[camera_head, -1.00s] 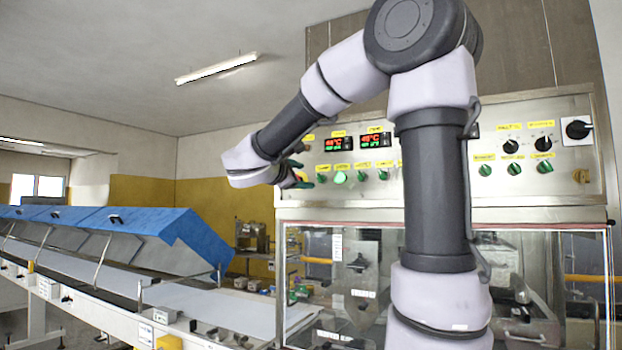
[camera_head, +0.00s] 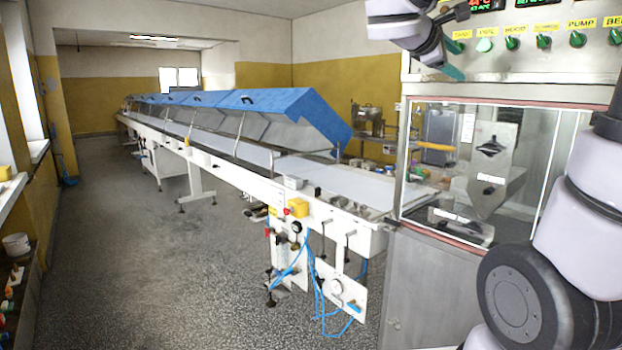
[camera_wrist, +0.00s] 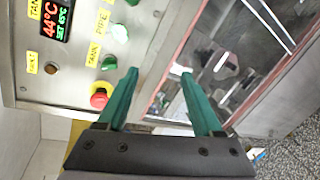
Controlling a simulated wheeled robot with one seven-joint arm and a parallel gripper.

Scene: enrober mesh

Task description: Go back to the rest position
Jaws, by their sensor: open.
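My gripper (camera_wrist: 158,75) is open in the wrist view, with two green fingers apart and nothing between them. The fingers are in front of the steel control panel (camera_wrist: 88,18), close to a red emergency knob (camera_wrist: 100,95) and a green knob (camera_wrist: 109,63). In the head view, one green finger of my gripper (camera_head: 452,72) shows at the upper right, below the panel's row of green knobs (camera_head: 512,43). I cannot tell whether the fingers touch anything.
The glass-fronted machine cabinet (camera_head: 470,225) stands at the right under the panel. A long white conveyor (camera_head: 255,183) with blue hoods (camera_head: 290,103) runs back to the left. Blue hoses (camera_head: 290,262) hang at its near end. The grey floor (camera_head: 150,270) at left is open.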

